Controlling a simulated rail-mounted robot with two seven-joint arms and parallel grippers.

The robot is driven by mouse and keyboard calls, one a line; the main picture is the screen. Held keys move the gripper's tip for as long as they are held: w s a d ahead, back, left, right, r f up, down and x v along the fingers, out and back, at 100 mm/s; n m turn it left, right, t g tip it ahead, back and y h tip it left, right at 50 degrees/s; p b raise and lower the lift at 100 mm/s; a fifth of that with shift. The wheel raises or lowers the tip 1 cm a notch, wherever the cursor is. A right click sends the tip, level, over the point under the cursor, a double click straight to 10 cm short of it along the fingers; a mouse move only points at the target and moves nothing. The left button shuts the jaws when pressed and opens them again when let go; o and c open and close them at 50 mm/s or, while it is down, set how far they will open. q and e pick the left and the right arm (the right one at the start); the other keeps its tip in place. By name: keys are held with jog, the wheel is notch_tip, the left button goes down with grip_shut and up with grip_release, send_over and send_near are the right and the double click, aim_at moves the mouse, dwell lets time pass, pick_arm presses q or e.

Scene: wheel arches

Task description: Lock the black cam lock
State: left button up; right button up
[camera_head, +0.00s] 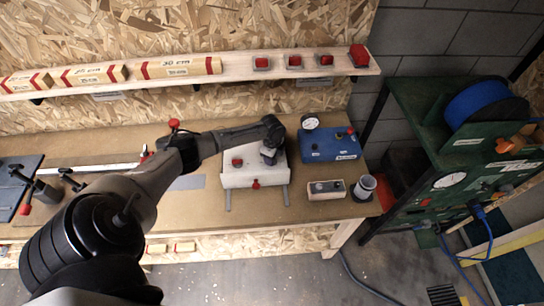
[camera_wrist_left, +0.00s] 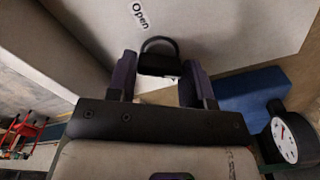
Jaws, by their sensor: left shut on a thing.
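The black cam lock (camera_wrist_left: 158,58) sits on the face of a pale box in the left wrist view. It has a rounded loop and a dark body, and a label reading "Open" (camera_wrist_left: 138,15) is beside it. My left gripper (camera_wrist_left: 160,85) has its two dark fingers on either side of the lock body, shut on it. In the head view my left gripper (camera_head: 269,153) is at the right part of the white box (camera_head: 240,178) and hides the lock there. My right gripper is in neither view.
The white box also carries red knobs (camera_head: 237,161). A blue box (camera_head: 328,151) with a gauge (camera_head: 310,122) stands close on its right. A shelf (camera_head: 200,77) runs behind.

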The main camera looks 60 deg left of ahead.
pick_arm(q)
jog(key=m+b, duration=0.1)
jog(key=m, duration=0.3)
jog(key=shift+m, duration=0.3)
jog(key=m+b, duration=0.1)
jog(key=m, duration=0.4)
jog(key=shift+w+r, duration=0.1)
jog(key=shift+m, duration=0.4)
jog(key=o, duration=0.7)
jog(key=shift+c, duration=0.2)
jog(key=shift+o, duration=1.3)
notch_tip(320, 180, up, 14)
